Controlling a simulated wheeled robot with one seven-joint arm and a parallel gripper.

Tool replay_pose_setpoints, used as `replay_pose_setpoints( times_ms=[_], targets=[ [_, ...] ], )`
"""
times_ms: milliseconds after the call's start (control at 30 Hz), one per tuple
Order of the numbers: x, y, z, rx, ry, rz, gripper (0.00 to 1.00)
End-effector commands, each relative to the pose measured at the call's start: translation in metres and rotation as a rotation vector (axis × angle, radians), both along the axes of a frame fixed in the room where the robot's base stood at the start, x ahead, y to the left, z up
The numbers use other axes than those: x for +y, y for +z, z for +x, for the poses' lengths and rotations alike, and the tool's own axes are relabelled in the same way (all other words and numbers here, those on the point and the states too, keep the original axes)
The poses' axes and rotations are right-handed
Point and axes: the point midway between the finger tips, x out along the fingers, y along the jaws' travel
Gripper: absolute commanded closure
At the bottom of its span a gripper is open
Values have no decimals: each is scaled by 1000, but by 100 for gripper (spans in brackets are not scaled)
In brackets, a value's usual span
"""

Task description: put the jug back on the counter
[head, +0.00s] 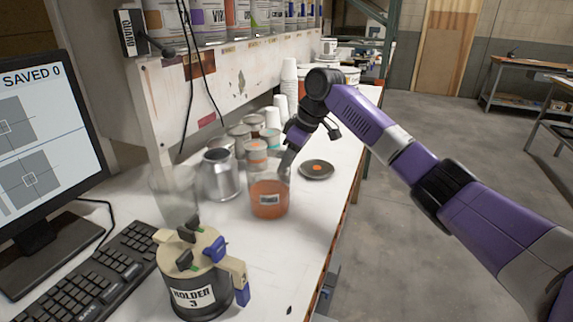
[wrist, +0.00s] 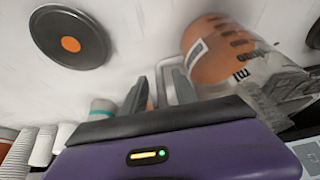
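The jug (head: 268,198) is clear, with orange contents and a pale label, and appears upright on or just above the white counter (head: 262,280). In the wrist view the jug (wrist: 225,52) is at the upper right, with marks on its side and its handle towards my gripper. My gripper (head: 287,158) is at the jug's far right side, by the handle. In the wrist view its two fingers (wrist: 160,88) look apart, with part of the handle between or just beyond them. I cannot see clear contact with the handle.
A dark round disc with an orange centre (head: 316,169) lies right of the jug. A metal can (head: 220,174), small tins (head: 256,152) and stacked cups (head: 289,85) stand behind. A holder (head: 200,275), keyboard (head: 100,270) and monitor (head: 40,140) are at left.

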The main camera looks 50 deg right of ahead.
Motion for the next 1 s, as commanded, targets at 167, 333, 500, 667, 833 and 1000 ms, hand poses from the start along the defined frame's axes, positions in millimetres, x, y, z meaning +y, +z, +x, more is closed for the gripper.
replay_pose_setpoints(
  times_ms=[167, 333, 500, 667, 833, 1000],
  targets=[
    [-5, 27, -10, -3, -1, -2, 66],
    [-9, 61, -23, -4, -1, -2, 66],
    [-13, 88, -33, -3, -1, -1, 66],
    [-15, 102, -39, -1, 0, -1, 66],
    [-16, 107, -42, 1, -1, 0, 66],
    [-16, 107, -41, 0, -1, 0, 66]
  ],
)
